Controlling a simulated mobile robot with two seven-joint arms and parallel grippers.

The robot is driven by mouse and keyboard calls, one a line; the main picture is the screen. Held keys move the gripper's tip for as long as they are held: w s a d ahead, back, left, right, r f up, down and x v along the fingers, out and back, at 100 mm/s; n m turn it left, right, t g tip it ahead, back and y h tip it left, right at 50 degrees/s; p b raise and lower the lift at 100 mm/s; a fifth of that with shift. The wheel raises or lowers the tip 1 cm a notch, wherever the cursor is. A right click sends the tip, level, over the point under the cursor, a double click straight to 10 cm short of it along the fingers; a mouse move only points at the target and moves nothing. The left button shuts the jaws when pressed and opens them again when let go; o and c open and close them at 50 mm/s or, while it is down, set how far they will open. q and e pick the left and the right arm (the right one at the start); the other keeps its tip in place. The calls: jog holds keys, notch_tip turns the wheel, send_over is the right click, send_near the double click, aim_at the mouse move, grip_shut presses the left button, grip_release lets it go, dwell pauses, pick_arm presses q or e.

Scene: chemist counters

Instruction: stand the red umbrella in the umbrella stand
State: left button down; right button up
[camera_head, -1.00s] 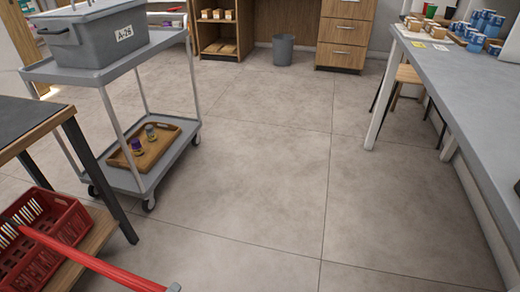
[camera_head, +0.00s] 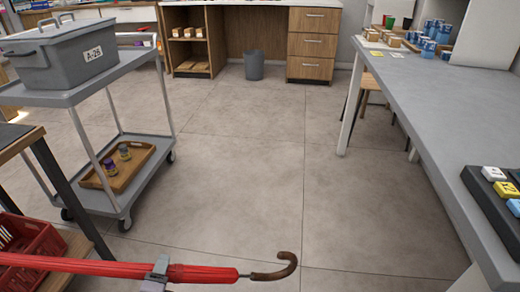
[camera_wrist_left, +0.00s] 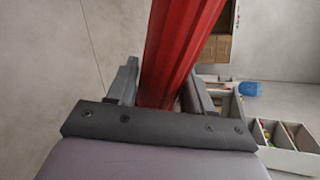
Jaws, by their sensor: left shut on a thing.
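The red umbrella (camera_head: 203,273) lies almost level across the lower left of the head view, its brown hooked handle (camera_head: 280,267) pointing right. My left gripper (camera_head: 158,272) is shut on the umbrella's red shaft near the handle end. In the left wrist view the umbrella (camera_wrist_left: 180,45) runs up between the two fingers (camera_wrist_left: 160,92), and the floor shows behind it. My right gripper is not in view. I see no umbrella stand that I can make out in these frames.
A grey cart (camera_head: 68,97) with a lidded bin (camera_head: 62,58) stands left, a wooden tray on its lower shelf. A grey counter (camera_head: 440,110) runs along the right. A waste bin (camera_head: 254,66) stands far back. The middle floor is open.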

pick_arm(q)
jog(key=s+d+r+m+h+p, duration=0.1)
jog(key=d+r+p, duration=0.2)
jog(key=r+p, duration=1.4)
jog(key=d+r+m+h+p, duration=0.1)
jog(key=d+r+p, duration=0.4)
jog(key=r, duration=2.3)
notch_tip(320, 180, down, 6)
jog(key=s+a+p, duration=0.1)
jog(key=a, duration=0.1)
jog(key=shift+s+r+h+p, duration=0.25)
jog(key=shift+s+h+p, duration=0.05)
jog(key=shift+s+p, duration=0.05)
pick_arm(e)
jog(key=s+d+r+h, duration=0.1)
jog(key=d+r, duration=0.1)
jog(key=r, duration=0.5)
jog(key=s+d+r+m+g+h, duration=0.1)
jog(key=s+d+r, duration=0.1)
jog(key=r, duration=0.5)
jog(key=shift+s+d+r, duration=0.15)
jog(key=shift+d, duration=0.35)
